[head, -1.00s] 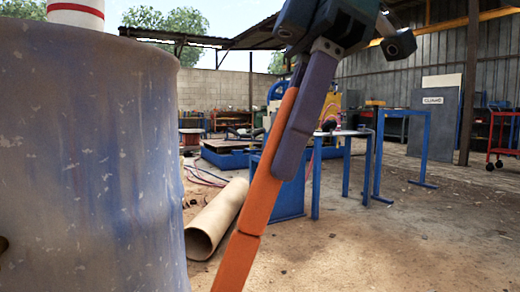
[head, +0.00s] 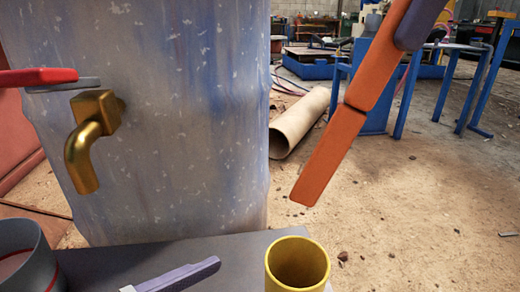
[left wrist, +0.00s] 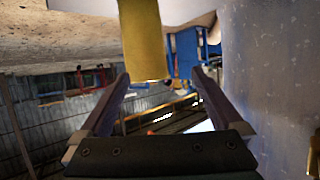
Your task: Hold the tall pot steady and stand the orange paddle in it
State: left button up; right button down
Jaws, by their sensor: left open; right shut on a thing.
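The orange paddle (head: 345,125) hangs tilted in the head view, its lower end above the tall pot and apart from it. My right gripper (head: 412,25) is shut on its upper part; only a purple finger shows at the top edge. The tall yellow pot (head: 297,262) stands upright and open-topped at the front of the grey table; its inside looks empty. One purple finger of my left gripper (head: 185,275) shows left of the pot. In the left wrist view my left gripper (left wrist: 161,76) is open, with the yellow pot (left wrist: 142,40) ahead between its fingers, seen upside down.
A large worn blue-grey drum (head: 170,110) with a brass tap (head: 92,135) and a red bar (head: 38,77) stands behind the table (head: 225,250). A grey can (head: 35,255) sits at the front left. A beige pipe (head: 300,120) lies on the ground; the ground at right is mostly clear.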

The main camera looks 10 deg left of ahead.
aim_at(309, 270)
pick_arm(q)
jog(key=shift+m+h, duration=0.5)
jog(key=shift+h, duration=0.2)
jog(key=x, duration=0.8)
jog(key=s+d+f+x, duration=0.1)
jog(key=x, duration=0.3)
jog(key=shift+d, duration=0.1)
jog(key=shift+s, duration=0.1)
jog(key=c, duration=1.2)
pick_arm(e)
jog(key=shift+t+h, duration=0.5)
jog(key=shift+h, duration=0.4)
jog(key=a+f, duration=0.2)
jog(key=f, duration=0.2)
jog(key=shift+s+a+f, duration=0.15)
jog(key=shift+a+f, duration=0.05)
jog(key=shift+a, duration=0.2)
jog(key=shift+d+f, duration=0.1)
jog(key=shift+f, duration=0.7)
pick_arm(q)
jog(key=shift+g, duration=0.3)
pick_arm(e)
jog(key=d+x, duration=0.2)
jog(key=x, duration=0.8)
jog(key=shift+w+f, duration=0.4)
jog(key=shift+f, duration=0.05)
